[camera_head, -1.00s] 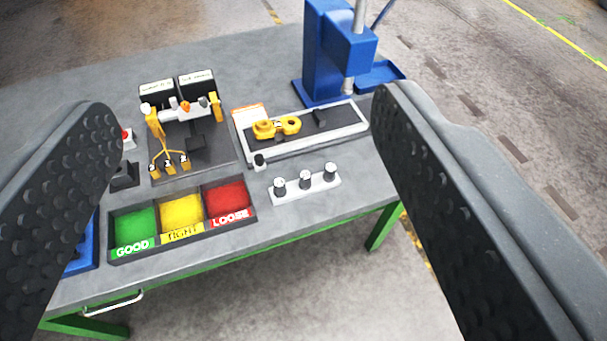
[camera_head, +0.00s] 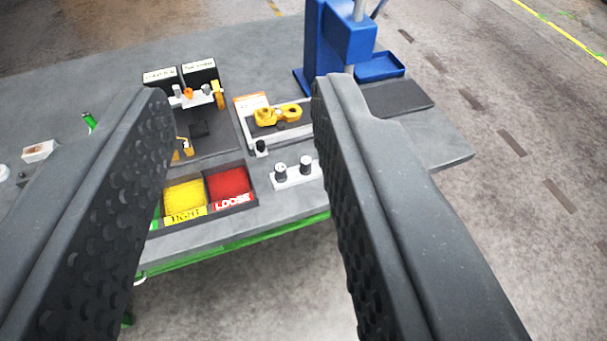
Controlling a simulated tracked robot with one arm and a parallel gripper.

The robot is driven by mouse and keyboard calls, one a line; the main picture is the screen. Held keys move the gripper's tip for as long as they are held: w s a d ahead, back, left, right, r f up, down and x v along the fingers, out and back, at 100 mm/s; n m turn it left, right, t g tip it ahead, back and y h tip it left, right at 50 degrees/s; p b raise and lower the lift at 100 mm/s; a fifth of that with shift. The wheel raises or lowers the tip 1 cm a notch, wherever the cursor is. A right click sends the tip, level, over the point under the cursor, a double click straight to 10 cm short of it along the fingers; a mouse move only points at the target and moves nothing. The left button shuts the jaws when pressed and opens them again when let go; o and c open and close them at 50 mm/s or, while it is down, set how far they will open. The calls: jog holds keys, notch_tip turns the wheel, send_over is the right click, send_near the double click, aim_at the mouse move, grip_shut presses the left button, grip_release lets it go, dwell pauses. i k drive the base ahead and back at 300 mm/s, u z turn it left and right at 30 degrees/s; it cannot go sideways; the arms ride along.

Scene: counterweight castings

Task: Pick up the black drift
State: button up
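My gripper (camera_head: 243,95) is open, with a finger on each side of the picture and nothing between them, above the workbench. I cannot tell for sure which thing is the black drift. A short black upright piece (camera_head: 261,147) stands at the near left corner of the white-edged tray. Dark cylinders with pale tops, one at left (camera_head: 281,171) and one at right (camera_head: 306,165), stand in a white block (camera_head: 297,182) just nearer. My right finger hides the block's right end. No finger appears to touch any of these.
The grey workbench (camera_head: 455,152) carries yellow (camera_head: 184,194) and red (camera_head: 229,184) bins; my left finger mostly hides the green one. A yellow link (camera_head: 277,114) lies on the tray. A blue press (camera_head: 345,45) stands behind. A tool rack (camera_head: 182,78) stands left.

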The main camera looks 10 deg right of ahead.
aim_at(305, 168)
jog(key=k, duration=1.1)
jog(key=z, duration=0.75)
jog(key=i, duration=2.1)
jog(key=u, duration=0.7)
